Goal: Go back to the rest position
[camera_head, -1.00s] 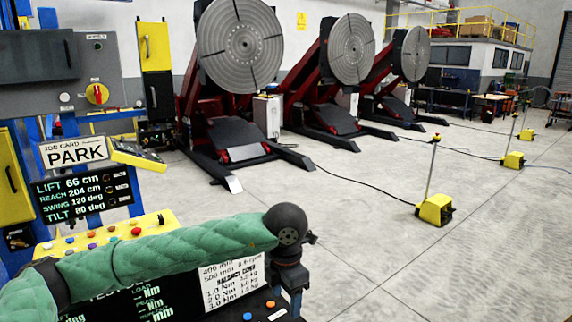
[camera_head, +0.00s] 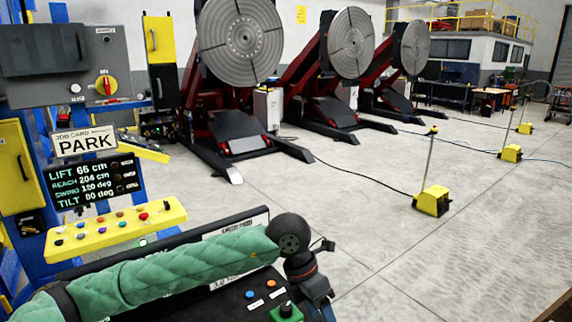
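My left arm in a green padded sleeve (camera_head: 175,268) reaches in from the lower left. It ends in a black round joint and a dark wrist (camera_head: 310,284) pointing down at the bottom edge. The fingertips do not show, so I cannot tell whether that gripper is open or shut. My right gripper is not in view. A card reading PARK (camera_head: 85,142) hangs on the left panel, above a black readout (camera_head: 92,180) showing lift, reach, swing and tilt. The nearest tilting positioner (camera_head: 240,40) has a grey slotted round plate, held steeply tilted on a dark red frame.
A yellow button strip (camera_head: 110,232) and a grey box with a red-yellow knob (camera_head: 106,85) are at left. A dark console with buttons (camera_head: 262,300) lies under my arm. Two more positioners stand behind.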

